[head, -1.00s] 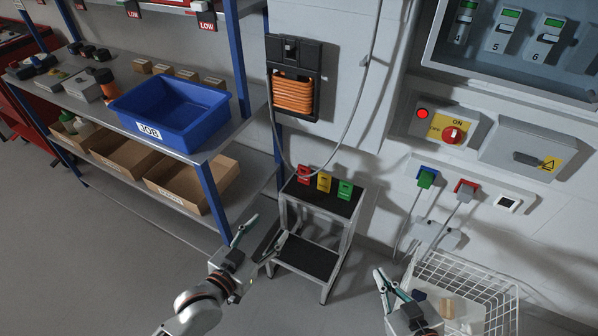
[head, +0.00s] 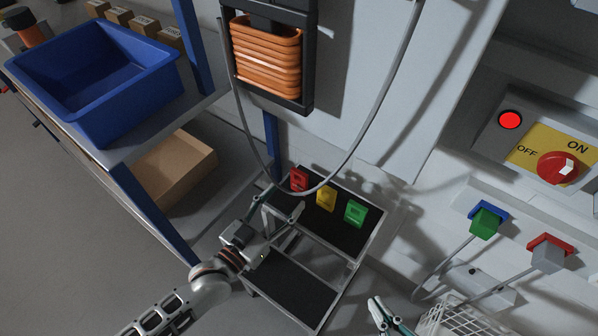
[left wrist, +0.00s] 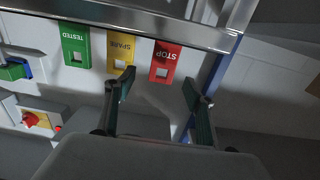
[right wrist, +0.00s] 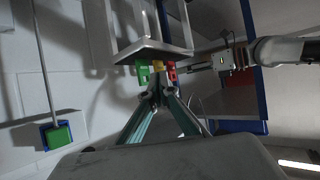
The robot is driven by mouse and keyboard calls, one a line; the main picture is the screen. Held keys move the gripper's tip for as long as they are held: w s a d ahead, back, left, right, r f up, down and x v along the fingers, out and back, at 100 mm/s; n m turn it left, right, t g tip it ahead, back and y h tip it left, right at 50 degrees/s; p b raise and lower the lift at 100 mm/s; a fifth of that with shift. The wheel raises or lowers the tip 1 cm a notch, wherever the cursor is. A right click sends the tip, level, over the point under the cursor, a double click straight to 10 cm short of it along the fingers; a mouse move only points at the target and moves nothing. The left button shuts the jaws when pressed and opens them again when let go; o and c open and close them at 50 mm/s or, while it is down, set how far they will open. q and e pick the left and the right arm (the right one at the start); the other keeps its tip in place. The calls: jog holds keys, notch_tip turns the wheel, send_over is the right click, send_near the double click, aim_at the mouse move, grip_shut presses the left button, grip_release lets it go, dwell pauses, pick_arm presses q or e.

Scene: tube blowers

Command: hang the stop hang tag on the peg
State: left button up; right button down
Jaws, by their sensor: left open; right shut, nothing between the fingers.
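The red stop hang tag (head: 299,180) stands at the back left of the step stool's black top step (head: 333,232). A yellow spare tag (head: 326,197) and a green tested tag (head: 355,213) stand beside it. My left gripper (head: 278,203) is open at the stool's left edge, close to the red tag. In the left wrist view the stop tag (left wrist: 166,62), with its square hole, appears ahead between the spread fingers, apart from them. My right gripper (head: 379,306) is shut and empty, low right of the stool. I cannot make out the peg.
A grey cable loops down in front of the wall near the tags. An orange hose reel (head: 266,58) hangs above. A blue bin (head: 98,78) sits on the shelf at left. A white wire basket (head: 455,318) stands at lower right.

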aim_at(299, 180)
pick_arm(q)
jog(key=shift+w+d+f, duration=0.1)
jog(key=shift+w+d, duration=0.15)
jog(key=shift+w, duration=0.35)
jog(key=x, duration=0.2)
jog(key=b+x, duration=0.1)
jog(key=x, duration=0.2)
jog(key=shift+w+d+r+b, duration=0.15)
jog(key=shift+w+r+b, duration=0.2)
jog(key=shift+w+d, duration=0.2)
jog(key=shift+w, duration=0.15)
jog(key=shift+w+d+r, duration=0.1)
jog(key=shift+w+r, duration=0.05)
jog(key=shift+r, duration=0.1)
pick_arm(e)
jog(key=shift+w+a+r+m+t, duration=0.3)
jog(key=shift+w+a+r, duration=0.1)
jog(key=shift+a+r, duration=0.25)
pick_arm(q)
jog(key=c, duration=1)
